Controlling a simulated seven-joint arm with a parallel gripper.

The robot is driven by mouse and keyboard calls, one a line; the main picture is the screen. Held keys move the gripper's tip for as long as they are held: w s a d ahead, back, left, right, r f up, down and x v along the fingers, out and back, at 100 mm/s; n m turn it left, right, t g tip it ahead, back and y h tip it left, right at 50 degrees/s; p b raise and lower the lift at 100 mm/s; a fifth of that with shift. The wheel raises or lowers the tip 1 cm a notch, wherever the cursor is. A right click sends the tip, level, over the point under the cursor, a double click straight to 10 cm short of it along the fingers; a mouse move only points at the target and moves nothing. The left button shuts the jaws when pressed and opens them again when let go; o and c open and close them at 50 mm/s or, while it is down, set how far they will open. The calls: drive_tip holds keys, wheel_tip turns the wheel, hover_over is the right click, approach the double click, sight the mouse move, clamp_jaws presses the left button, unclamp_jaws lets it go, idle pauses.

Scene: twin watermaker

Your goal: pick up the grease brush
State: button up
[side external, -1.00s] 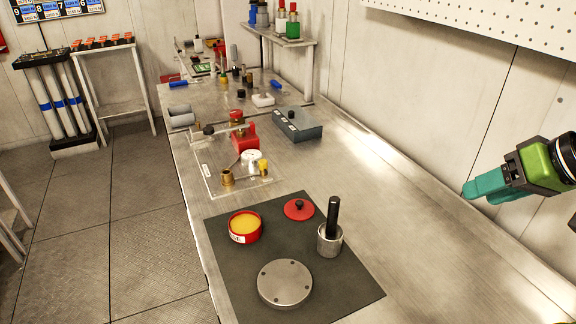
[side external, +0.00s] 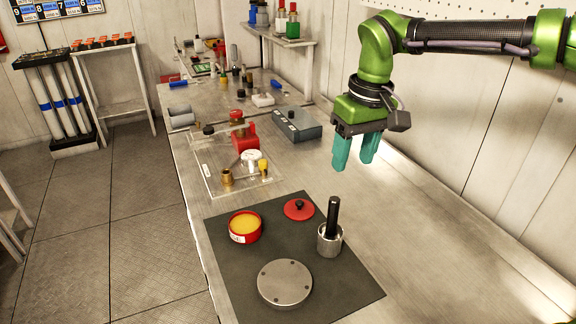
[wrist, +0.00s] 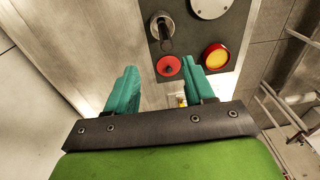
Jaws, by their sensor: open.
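The grease brush appears to be the upright black handle (side external: 333,214) standing in a metal cup (side external: 329,242) on the dark mat (side external: 243,284). Its bristles are hidden inside the cup. The handle also shows in the wrist view (wrist: 166,30), near the top. My gripper (side external: 355,164) has two teal fingers pointing down, spread apart and empty. It hangs above the bench, up and slightly right of the brush in the side view, and apart from it. In the wrist view the fingers (wrist: 158,72) sit below the brush.
On the mat are an open red tin of yellow grease (side external: 245,226), a red lid with a black knob (side external: 299,209) and a round metal plate (side external: 285,283). A dark box (side external: 297,125) and a fittings board (side external: 212,178) lie farther back. The bench right of the mat is clear.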

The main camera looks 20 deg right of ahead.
sight(335, 199)
drive_tip(key=shift+g+h, duration=0.3)
drive_tip(key=shift+g, duration=0.1)
drive_tip(key=f, duration=0.3)
drive_tip(key=w+a+f, duration=0.1)
drive_tip(key=f, duration=0.2)
drive_tip(key=a+f, duration=0.1)
drive_tip(key=f, duration=0.2)
drive_tip(key=shift+w, duration=0.3)
drive_tip(key=shift+w+d+f, duration=0.1)
drive_tip(key=shift+f, duration=1.25)
drive_tip(key=shift+d+f, duration=0.1)
drive_tip(key=shift+f, duration=1.25)
drive_tip(key=shift+c, duration=0.3)
clamp_jaws()
